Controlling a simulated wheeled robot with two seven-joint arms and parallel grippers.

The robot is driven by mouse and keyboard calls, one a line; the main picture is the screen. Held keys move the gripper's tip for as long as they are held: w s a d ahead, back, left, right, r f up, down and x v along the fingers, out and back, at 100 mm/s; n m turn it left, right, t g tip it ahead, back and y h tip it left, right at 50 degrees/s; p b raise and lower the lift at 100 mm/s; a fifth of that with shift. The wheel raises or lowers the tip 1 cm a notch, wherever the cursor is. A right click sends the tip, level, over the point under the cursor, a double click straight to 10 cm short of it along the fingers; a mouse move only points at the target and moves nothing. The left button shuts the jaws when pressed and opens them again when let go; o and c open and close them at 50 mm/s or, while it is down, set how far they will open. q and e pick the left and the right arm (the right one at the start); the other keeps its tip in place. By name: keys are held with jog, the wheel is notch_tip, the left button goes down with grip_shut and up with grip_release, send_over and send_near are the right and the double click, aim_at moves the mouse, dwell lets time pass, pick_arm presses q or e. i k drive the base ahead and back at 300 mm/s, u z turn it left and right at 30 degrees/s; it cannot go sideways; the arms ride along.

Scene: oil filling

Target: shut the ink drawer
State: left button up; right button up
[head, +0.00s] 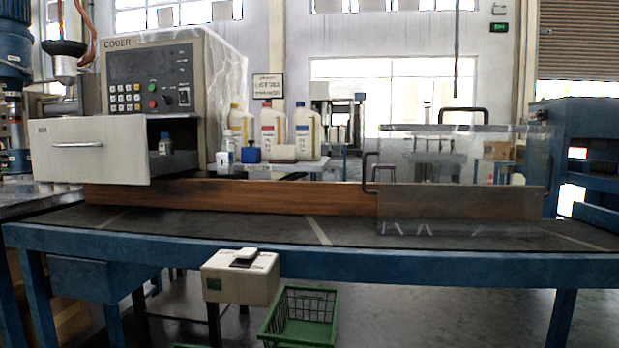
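The ink drawer (92,150) is a pale grey drawer with a silver bar handle (78,145) on its front. It stands pulled out from the lower part of the coder machine (155,85) at the left. A small bottle with a blue cap (165,144) shows inside the drawer, seen past its open side. How far back the drawer reaches into the machine is hidden. Neither of my grippers shows in the head view.
A dark conveyor bench (280,229) with a brown wooden rail (240,197) runs below. Several bottles (272,130) stand right of the machine. A clear guard (455,180) covers the bench's right part. A switch box (240,278) hangs at the front.

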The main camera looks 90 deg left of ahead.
aim_at(113, 150)
jog(key=u, duration=3.6)
jog(key=i, duration=0.35)
jog(key=k, duration=0.35)
jog(key=u, duration=2)
jog(key=i, duration=1.05)
jog(key=z, duration=2.3)
